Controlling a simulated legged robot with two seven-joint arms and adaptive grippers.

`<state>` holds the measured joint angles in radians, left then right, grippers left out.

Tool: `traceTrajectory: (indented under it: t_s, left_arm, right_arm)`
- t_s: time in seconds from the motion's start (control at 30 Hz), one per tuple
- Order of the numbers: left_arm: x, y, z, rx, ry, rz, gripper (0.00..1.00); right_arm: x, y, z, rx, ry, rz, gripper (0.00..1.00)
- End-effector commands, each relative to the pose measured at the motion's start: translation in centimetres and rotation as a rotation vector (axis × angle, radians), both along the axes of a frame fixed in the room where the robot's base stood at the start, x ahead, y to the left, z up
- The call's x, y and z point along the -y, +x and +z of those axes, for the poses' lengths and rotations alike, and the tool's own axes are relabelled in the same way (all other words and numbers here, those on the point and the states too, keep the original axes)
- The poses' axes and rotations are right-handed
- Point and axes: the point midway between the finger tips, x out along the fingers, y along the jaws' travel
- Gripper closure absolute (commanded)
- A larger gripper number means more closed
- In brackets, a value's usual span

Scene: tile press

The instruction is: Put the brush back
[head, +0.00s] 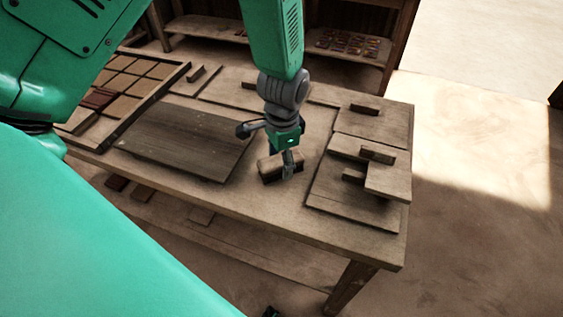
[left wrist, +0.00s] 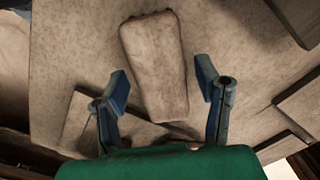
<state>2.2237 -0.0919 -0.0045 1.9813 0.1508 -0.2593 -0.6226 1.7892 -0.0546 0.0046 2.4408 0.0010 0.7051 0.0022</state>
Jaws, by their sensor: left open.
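The brush (head: 280,166) is a small block with a pale wooden top and darker sides, lying on the wooden table (head: 247,203). In the left wrist view the brush (left wrist: 155,62) shows from above, long and rounded at its corners. My left gripper (head: 275,150) is right at the brush, pointing down, and hides part of it. In the left wrist view its blue fingers (left wrist: 163,80) are apart, one on each side of the brush's lower half, with gaps between. My right gripper is not in view.
A dark flat board (head: 178,138) lies left of the brush. A framed tile grid (head: 128,73) is at the far left. Several boards with block handles, such as one at the right (head: 376,154), lie close by. The front table strip is clear.

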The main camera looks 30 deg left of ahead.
Motion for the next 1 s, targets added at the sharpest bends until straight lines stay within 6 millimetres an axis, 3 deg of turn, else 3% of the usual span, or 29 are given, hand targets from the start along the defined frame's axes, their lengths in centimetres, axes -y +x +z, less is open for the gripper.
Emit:
traceTrajectory:
  t_s: [0.3, 0.5, 1.0]
  left_arm:
    - [0.1, 0.3, 7.0, 0.006, 0.0, 0.0, 0.42]
    - [0.2, 0.3, 9.9, 0.002, 0.0, 0.0, 0.42]
    - [0.2, 0.2, 10.8, 0.0, 0.0, -0.001, 0.42]
  right_arm:
    - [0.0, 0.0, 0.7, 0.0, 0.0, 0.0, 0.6]
    - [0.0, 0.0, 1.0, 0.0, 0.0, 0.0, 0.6]
    - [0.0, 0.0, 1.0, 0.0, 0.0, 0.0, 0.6]
